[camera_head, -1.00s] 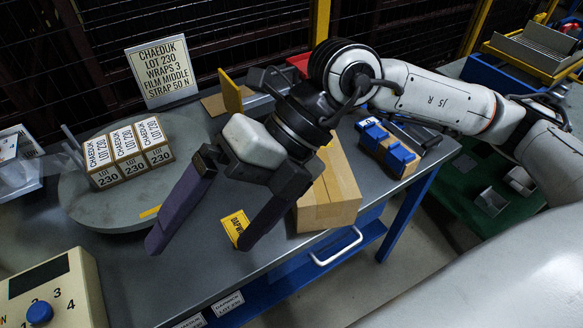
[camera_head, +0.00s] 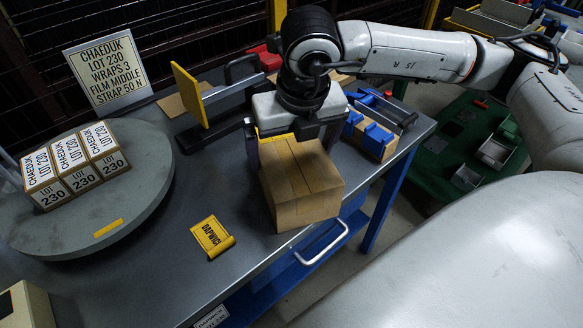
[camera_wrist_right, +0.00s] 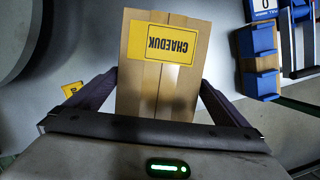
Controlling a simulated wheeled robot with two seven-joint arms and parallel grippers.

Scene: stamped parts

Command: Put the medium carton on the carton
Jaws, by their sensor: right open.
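A plain brown carton (camera_head: 302,190) stands on the grey table near its front edge. In the right wrist view the carton (camera_wrist_right: 157,95) shows a yellow CHAEDUK label on its top. My right gripper (camera_head: 293,140) points down over the carton's far part. Its two open fingers reach along opposite sides of the carton; whether they touch it I cannot tell. Three smaller cartons (camera_head: 76,167) with white LOT 230 labels stand in a row on the round grey turntable (camera_head: 150,190). Which one counts as medium is not marked. My left gripper is not in view.
A yellow DAPWICI tag (camera_head: 212,237) lies on the table between turntable and carton. A yellow upright plate (camera_head: 190,93) stands behind. Blue-topped parts (camera_head: 377,140) sit right of the carton. A sign (camera_head: 107,72) stands behind the turntable.

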